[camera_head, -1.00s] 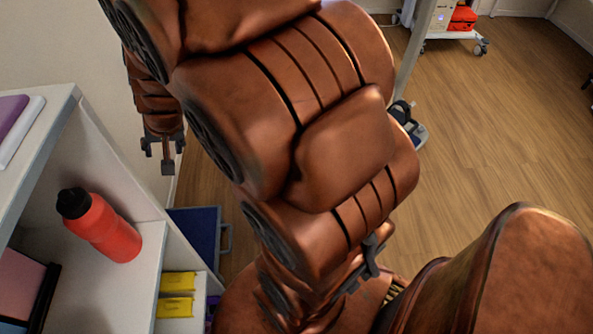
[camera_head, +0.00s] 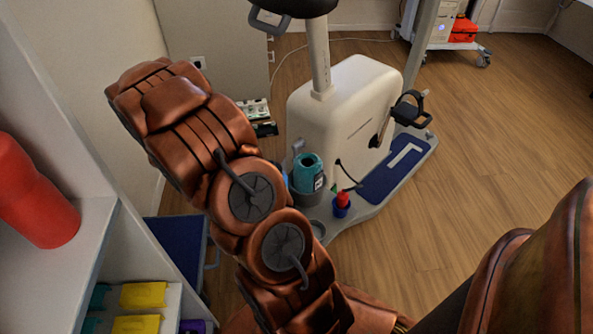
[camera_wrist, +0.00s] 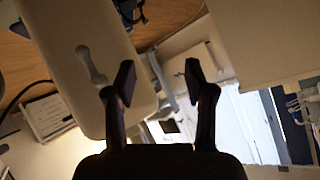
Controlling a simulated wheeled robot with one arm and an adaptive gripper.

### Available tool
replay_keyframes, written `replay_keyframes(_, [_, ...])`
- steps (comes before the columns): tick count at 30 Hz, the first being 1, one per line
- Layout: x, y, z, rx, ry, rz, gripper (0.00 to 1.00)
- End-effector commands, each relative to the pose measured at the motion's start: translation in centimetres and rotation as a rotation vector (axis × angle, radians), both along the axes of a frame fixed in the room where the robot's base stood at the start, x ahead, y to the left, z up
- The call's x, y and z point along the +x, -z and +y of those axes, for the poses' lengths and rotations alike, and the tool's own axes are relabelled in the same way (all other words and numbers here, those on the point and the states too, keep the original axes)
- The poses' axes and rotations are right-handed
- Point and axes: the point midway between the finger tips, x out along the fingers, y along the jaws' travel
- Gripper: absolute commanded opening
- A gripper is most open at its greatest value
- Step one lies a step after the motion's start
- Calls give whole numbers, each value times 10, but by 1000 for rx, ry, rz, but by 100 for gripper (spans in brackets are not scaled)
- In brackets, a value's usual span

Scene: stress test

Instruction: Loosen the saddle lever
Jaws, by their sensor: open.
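An exercise bike with a cream body (camera_head: 345,115) stands beyond my arm in the head view. Its seat post (camera_head: 318,55) rises to a dark saddle (camera_head: 293,5), cut off by the top edge. A grey loop-shaped part (camera_head: 268,22) sits just below the saddle; I cannot tell whether it is the saddle lever. My gripper (camera_wrist: 158,78) is open in the wrist view, with nothing clearly held between its fingers. My gripper does not show in the head view.
A shelf unit (camera_head: 75,215) with a red bottle (camera_head: 32,195) stands close at the left. A teal container (camera_head: 307,172) and a small red-and-blue item (camera_head: 341,204) are by the bike's base. A trolley (camera_head: 445,45) stands at the back. The wooden floor at right is clear.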

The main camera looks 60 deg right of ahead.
Motion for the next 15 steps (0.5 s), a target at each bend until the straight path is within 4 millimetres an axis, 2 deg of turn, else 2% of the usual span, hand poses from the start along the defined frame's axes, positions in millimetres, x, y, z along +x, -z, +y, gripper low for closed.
replay_keyframes(1, [-9, 26, -9, -38, 38, 3, 54])
replay_keyframes(7, [-49, 73, -43, -220, 182, -2, 54])
replay_keyframes(12, [-84, 101, -60, -391, 272, 5, 54])
replay_keyframes(15, [-98, 108, -64, -470, 301, 8, 54])
